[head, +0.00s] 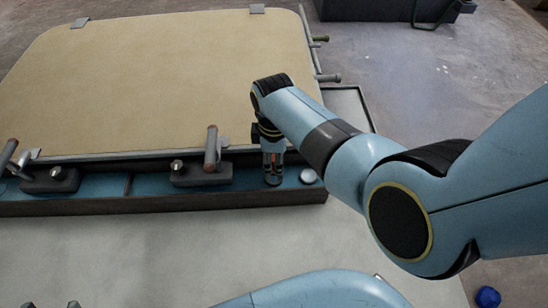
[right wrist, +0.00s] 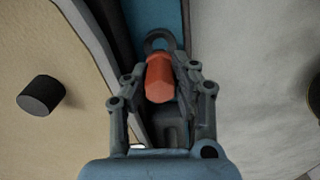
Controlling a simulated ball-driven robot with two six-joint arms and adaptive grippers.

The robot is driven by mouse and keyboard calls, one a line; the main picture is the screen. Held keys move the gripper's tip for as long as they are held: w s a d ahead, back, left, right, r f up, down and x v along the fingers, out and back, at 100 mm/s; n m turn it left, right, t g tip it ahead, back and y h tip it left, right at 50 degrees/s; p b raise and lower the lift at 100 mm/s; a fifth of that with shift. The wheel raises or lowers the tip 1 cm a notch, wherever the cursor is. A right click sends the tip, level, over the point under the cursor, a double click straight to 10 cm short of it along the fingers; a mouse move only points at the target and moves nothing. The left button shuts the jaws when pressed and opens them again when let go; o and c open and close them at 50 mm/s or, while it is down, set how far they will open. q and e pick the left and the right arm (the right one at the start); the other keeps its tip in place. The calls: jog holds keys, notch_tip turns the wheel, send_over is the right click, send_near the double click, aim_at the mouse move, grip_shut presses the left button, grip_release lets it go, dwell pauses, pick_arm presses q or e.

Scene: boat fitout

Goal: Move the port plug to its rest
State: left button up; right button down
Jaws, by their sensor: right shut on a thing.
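The port plug, an orange-red faceted piece (right wrist: 160,80), is between the fingers of my right gripper (right wrist: 163,72). In the head view the right gripper (head: 272,176) points down over the blue channel along the hatch's near edge, shut on the plug, which shows only as a small red patch. A dark grey ring (right wrist: 160,40) shows just beyond the plug; I cannot tell whether they touch. A pale round disc (head: 308,176) lies in the channel just right of the gripper. I cannot identify the rest. Two grey tips (head: 62,304) at the bottom left may be my left gripper, mostly cut off.
A large tan hatch panel (head: 165,80) fills the upper left. Dark latch blocks with upright handles (head: 211,148) stand along its near edge, and more handles (head: 328,78) on its right side. A blue object (head: 487,298) lies on the floor. The pale surface in front is mostly clear.

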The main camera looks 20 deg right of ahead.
aim_at(274, 169)
jog(key=shift+f+b, duration=1.2)
jog(key=shift+f, duration=0.95)
jog(key=c, duration=1)
grip_release()
pick_arm(q)
jog(key=f, duration=0.1)
jog(key=s+f, duration=0.1)
jog(key=f, duration=0.1)
pick_arm(e)
jog(key=shift+w+r, duration=0.1)
